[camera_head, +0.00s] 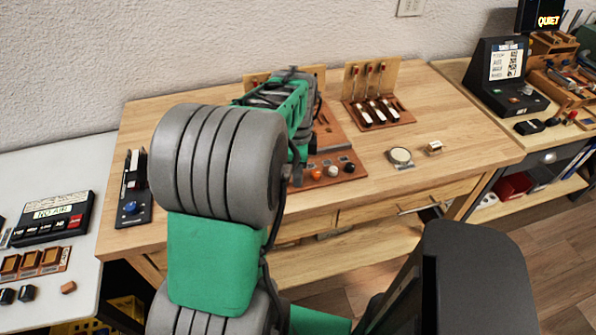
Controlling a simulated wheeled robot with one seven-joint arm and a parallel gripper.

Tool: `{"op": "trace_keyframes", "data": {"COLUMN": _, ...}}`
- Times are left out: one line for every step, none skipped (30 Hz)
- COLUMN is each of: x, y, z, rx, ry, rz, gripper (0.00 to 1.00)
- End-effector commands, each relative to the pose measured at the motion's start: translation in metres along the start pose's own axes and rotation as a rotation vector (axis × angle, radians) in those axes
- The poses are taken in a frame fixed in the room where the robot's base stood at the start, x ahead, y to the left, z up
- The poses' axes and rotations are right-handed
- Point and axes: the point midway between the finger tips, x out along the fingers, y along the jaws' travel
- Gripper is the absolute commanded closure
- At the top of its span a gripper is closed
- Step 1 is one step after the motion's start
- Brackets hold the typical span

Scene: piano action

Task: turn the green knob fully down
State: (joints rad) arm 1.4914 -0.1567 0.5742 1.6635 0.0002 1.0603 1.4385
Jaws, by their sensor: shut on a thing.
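A brown wooden board (344,150) on the workbench has a row of small knobs along its front edge. An orange knob (316,175), a white knob (333,171) and a black knob (349,167) show there. I cannot make out the green knob; the left end of the row is hidden behind my arm and gripper. My gripper (297,179) points down at that left end, just left of the orange knob. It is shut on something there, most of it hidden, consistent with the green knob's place.
A rack with several hammer-like parts (377,109) stands right of the board. A black device with a blue knob (131,207) is at the left edge. The bench's front right is clear.

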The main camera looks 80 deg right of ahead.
Motion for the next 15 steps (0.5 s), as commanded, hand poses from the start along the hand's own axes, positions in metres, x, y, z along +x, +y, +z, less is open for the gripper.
{"op": "trace_keyframes", "data": {"x": -0.0009, "y": 0.0003, "z": 0.0004, "rx": -0.042, "ry": -0.001, "rz": 0.001, "gripper": 1.00}}
{"op": "trace_keyframes", "data": {"x": -0.0009, "y": 0.0003, "z": 0.0004, "rx": -0.071, "ry": -0.001, "rz": 0.001, "gripper": 1.00}}
{"op": "trace_keyframes", "data": {"x": -0.0009, "y": 0.0003, "z": 0.0004, "rx": -0.109, "ry": -0.001, "rz": 0.001, "gripper": 1.00}}
{"op": "trace_keyframes", "data": {"x": -0.0009, "y": 0.0004, "z": 0.0004, "rx": -0.137, "ry": -0.001, "rz": 0.001, "gripper": 1.00}}
{"op": "trace_keyframes", "data": {"x": -0.0009, "y": 0.0004, "z": 0.0004, "rx": -0.166, "ry": -0.001, "rz": 0.002, "gripper": 1.00}}
{"op": "trace_keyframes", "data": {"x": -0.0008, "y": 0.0005, "z": 0.0004, "rx": -0.204, "ry": -0.001, "rz": 0.002, "gripper": 1.00}}
{"op": "trace_keyframes", "data": {"x": -0.0008, "y": 0.0006, "z": 0.0005, "rx": -0.232, "ry": -0.001, "rz": 0.002, "gripper": 1.00}}
{"op": "trace_keyframes", "data": {"x": -0.0008, "y": 0.0006, "z": 0.0005, "rx": -0.261, "ry": -0.001, "rz": 0.002, "gripper": 1.00}}
{"op": "trace_keyframes", "data": {"x": -0.0008, "y": 0.0006, "z": 0.0005, "rx": -0.299, "ry": -0.001, "rz": 0.002, "gripper": 1.00}}
{"op": "trace_keyframes", "data": {"x": -0.0008, "y": 0.0007, "z": 0.0005, "rx": -0.327, "ry": -0.001, "rz": 0.002, "gripper": 1.00}}
{"op": "trace_keyframes", "data": {"x": -0.0008, "y": 0.0006, "z": 0.0005, "rx": -0.356, "ry": -0.001, "rz": 0.002, "gripper": 1.00}}
{"op": "trace_keyframes", "data": {"x": -0.0007, "y": 0.0006, "z": 0.0005, "rx": -0.394, "ry": -0.001, "rz": 0.002, "gripper": 1.00}}
{"op": "trace_keyframes", "data": {"x": -0.0007, "y": 0.0005, "z": 0.0005, "rx": -0.422, "ry": -0.001, "rz": 0.002, "gripper": 1.00}}
{"op": "trace_keyframes", "data": {"x": -0.0007, "y": 0.0005, "z": 0.0005, "rx": -0.451, "ry": -0.001, "rz": 0.002, "gripper": 1.00}}
{"op": "trace_keyframes", "data": {"x": -0.0007, "y": 0.0005, "z": 0.0004, "rx": -0.489, "ry": -0.001, "rz": 0.001, "gripper": 1.00}}
